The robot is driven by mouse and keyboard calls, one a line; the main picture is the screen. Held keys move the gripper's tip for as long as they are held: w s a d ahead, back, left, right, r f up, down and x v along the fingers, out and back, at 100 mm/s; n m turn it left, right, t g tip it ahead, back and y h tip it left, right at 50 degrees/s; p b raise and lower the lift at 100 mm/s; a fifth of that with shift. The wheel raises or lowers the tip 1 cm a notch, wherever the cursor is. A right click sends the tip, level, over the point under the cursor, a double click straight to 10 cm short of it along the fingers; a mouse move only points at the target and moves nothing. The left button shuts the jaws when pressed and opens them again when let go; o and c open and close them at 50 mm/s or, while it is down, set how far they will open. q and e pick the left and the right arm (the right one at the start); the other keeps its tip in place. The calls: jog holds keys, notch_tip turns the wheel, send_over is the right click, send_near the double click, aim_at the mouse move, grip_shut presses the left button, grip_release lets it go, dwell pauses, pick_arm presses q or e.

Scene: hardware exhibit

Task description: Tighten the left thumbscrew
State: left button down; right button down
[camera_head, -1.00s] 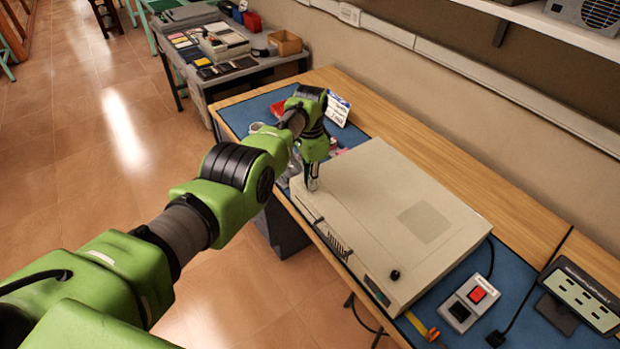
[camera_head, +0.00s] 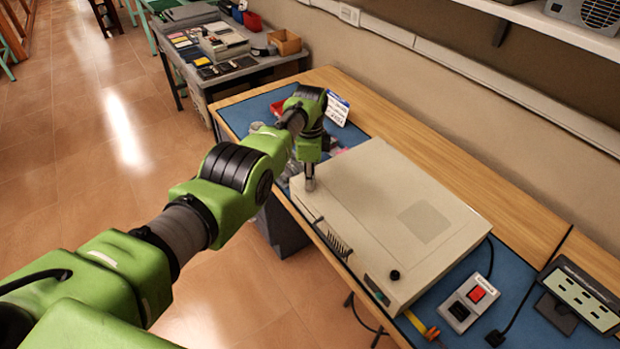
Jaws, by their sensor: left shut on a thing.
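A beige computer case (camera_head: 375,205) lies flat on the bench. My left gripper (camera_head: 310,186) points straight down at the left front corner of its top. Its fingertips are at the level of the lid and are shut on the left thumbscrew, which they hide. A second thumbscrew, a black knob (camera_head: 395,275), stands uncovered at the right front corner of the lid. My right gripper is not in view.
A switch box with a red button (camera_head: 477,295) and a dark-framed panel (camera_head: 580,297) stand right of the case. A white sign (camera_head: 338,108) and a red tray (camera_head: 278,107) are behind my left wrist. The wooden strip (camera_head: 450,170) behind the case is clear.

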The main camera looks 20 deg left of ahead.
pick_arm(q)
jog(key=shift+w+r, duration=0.1)
jog(key=c, duration=2)
grip_release()
notch_tip(320, 180, up, 12)
jog(key=shift+f, duration=0.1)
